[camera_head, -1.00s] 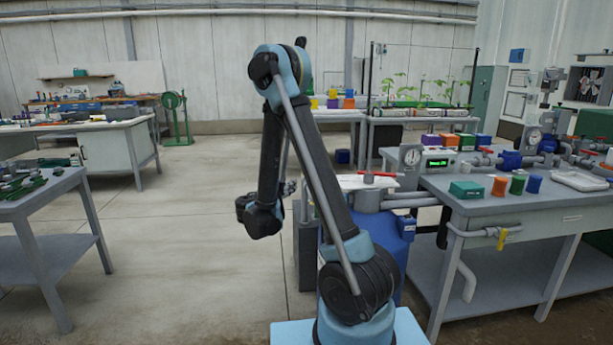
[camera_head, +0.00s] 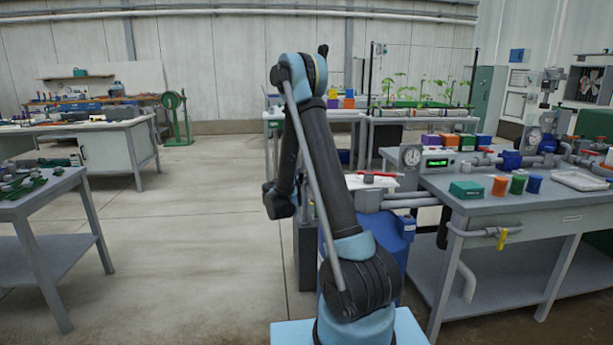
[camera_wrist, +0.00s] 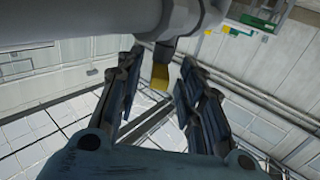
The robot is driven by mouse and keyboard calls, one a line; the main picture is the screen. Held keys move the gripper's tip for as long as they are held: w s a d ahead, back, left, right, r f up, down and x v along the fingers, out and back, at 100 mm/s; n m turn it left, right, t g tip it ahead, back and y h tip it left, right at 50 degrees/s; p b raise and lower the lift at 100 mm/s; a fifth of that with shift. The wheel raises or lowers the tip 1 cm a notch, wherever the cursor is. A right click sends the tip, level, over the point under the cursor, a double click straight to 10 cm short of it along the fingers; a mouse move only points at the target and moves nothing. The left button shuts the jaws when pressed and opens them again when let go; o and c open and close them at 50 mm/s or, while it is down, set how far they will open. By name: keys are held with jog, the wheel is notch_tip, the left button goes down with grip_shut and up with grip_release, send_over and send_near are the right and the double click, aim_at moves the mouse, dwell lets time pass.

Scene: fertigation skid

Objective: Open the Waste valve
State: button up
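My gripper (camera_wrist: 160,62) is open in the wrist view, with its two dark fingers apart. A yellow tab (camera_wrist: 160,77) hangs from a thick grey pipe (camera_wrist: 85,22) and shows between the fingertips. I cannot tell whether a finger touches it. There, a yellow valve handle (camera_head: 502,240) points down from a grey pipe at the bench's front edge. A red valve handle (camera_head: 376,173) lies flat above the blue tank (camera_head: 400,252). No Waste label is readable.
The grey bench (camera_head: 475,203) at right carries a green box (camera_head: 467,190), orange, green and blue spools, a gauge (camera_head: 411,157) and a lit display (camera_head: 437,163). A cluttered table (camera_head: 40,205) stands at left. The floor between is clear.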

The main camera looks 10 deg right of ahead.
jog(key=shift+x, duration=1.45)
grip_shut()
